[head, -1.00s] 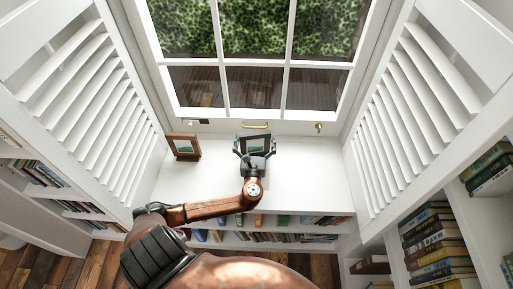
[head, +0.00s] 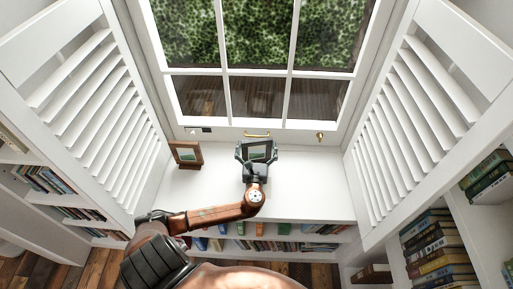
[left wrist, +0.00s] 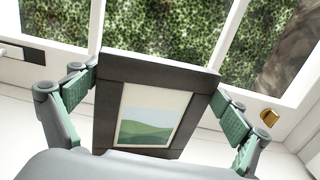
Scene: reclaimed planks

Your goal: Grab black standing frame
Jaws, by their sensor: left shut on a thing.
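The black standing frame (left wrist: 192,76) fills the middle of the left wrist view, with a picture of green hills inside a pale mat. It leans a little in that view. My left gripper (left wrist: 160,95) is shut on it, with a green-padded finger against each side edge. In the head view the black frame (head: 258,149) shows between the fingers of my left gripper (head: 256,152), above the white window ledge. Whether its foot touches the ledge cannot be told. My right gripper is not in view.
A brown wooden frame (head: 186,154) stands on the white ledge (head: 310,180) to the left. The window with a brass handle (head: 257,134) is close behind. Louvred shutters (head: 105,120) flank both sides. Bookshelves are below. The ledge's right part is clear.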

